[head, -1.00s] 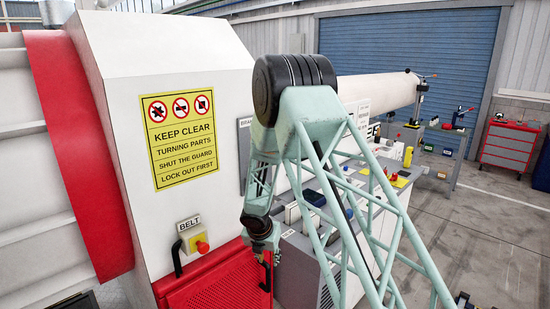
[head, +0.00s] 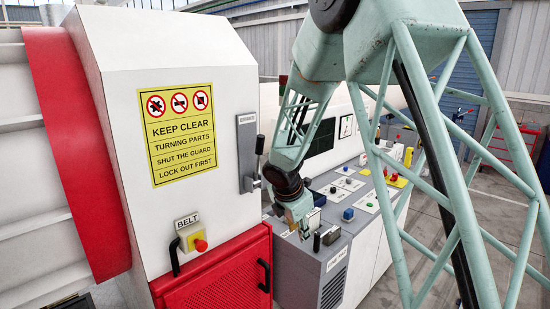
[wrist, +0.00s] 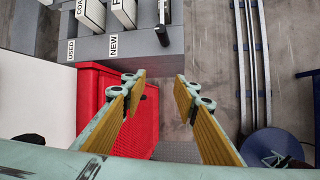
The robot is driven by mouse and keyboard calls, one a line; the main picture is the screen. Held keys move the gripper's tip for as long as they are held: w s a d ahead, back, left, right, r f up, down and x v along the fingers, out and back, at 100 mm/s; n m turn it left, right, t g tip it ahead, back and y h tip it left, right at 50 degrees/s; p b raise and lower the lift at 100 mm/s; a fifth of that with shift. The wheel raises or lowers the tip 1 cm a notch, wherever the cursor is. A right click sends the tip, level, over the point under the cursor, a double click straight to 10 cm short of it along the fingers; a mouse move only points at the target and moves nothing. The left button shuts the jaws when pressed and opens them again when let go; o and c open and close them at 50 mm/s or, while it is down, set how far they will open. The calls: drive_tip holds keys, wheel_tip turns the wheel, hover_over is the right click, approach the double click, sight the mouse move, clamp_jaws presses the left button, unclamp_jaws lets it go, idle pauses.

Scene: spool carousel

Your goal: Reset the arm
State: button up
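My gripper (wrist: 158,84) is open in the wrist view, its two yellow-faced fingers well apart with nothing between them. In the head view my gripper (head: 306,226) hangs by the near left corner of the grey control console (head: 334,262), at the lower end of my pale green lattice arm. Whether it touches the console there cannot be told.
A white machine housing (head: 110,60) with a BELT button box (head: 190,236) stands left. A grey lever plate (head: 246,140) is close to my arm. In the wrist view, bins labelled USED and NEW (wrist: 112,46) lie ahead; rails (wrist: 255,60) run along the right floor.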

drive_tip(key=s+d+r+m+b, duration=0.2)
drive_tip(key=s+d+r+m, duration=0.2)
drive_tip(key=s+r, duration=0.3)
drive_tip(key=s+d+r+m+b, duration=0.1)
drive_tip(key=s+d+r+m, duration=0.35)
drive_tip(key=s, duration=0.45)
drive_tip(key=s+d+r+m+b, duration=0.2)
drive_tip(key=s+d+r+m, duration=0.25)
drive_tip(key=s, duration=0.35)
drive_tip(key=s+m+y+b, duration=0.2)
drive_tip(key=s+m+b, duration=0.3)
drive_tip(key=s, duration=2.7)
drive_tip(key=m, duration=0.6)
drive_tip(key=shift+f+m+g, duration=0.4)
drive_tip(key=shift+o, duration=0.4)
